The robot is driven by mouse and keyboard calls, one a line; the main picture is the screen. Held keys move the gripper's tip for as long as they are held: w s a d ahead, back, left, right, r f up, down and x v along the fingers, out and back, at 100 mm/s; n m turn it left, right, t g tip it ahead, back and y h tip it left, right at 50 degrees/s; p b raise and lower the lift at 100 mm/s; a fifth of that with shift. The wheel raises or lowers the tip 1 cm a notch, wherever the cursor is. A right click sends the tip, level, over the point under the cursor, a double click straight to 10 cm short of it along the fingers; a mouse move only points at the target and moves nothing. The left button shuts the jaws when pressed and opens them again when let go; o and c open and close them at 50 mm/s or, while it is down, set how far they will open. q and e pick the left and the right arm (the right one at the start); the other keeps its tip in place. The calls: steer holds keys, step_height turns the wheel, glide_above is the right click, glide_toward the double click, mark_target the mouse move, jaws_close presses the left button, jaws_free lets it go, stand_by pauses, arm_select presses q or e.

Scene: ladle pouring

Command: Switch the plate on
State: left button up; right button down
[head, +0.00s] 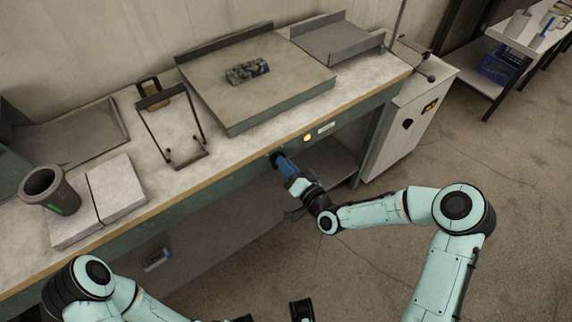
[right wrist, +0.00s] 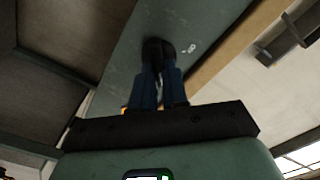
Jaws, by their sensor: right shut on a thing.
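The plate (head: 295,92) is a broad grey slab with a green edge, set on the bench at the back. A dark knob (head: 277,158) sits on the bench's green front panel below it, with a yellow light (head: 307,138) to its right. My right gripper (head: 283,164) is at the knob, its blue fingers shut on it. In the right wrist view the dark knob (right wrist: 157,50) is between the fingertips, against the green panel. The knob's turn angle is hidden. Dark parts at the bottom edge of the head view may belong to my left gripper; its fingers are unclear.
A patterned block (head: 247,71) lies on the plate. A dark cup (head: 48,190) stands at the left near a pale slab (head: 118,187), with a thin metal frame (head: 172,125) to its right. A grey cabinet (head: 402,125) stands right of the bench. The floor at right is clear.

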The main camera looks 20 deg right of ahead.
steer(key=c, duration=1.1)
jaws_free()
steer(key=shift+c, duration=0.2)
steer(key=p+v, duration=0.1)
steer(key=v, duration=1.2)
steer(key=shift+s, duration=0.25)
steer(key=s+a+f+g+h+p, duration=0.1)
steer(key=s+a+f+g+p, duration=0.3)
steer(key=f, duration=0.3)
steer(key=s+a+f+g+p, duration=0.2)
steer(key=s+f+g+p, duration=0.2)
steer(key=f+g, duration=0.25)
steer(key=s+f+n+g+h+p, duration=0.1)
steer(key=s+f+g+p, duration=0.2)
steer(key=s+g, duration=0.4)
steer(key=s+f, duration=0.1)
steer(key=s, duration=0.7)
steer(key=shift+h+p, duration=0.3)
steer(key=shift+p, duration=0.1)
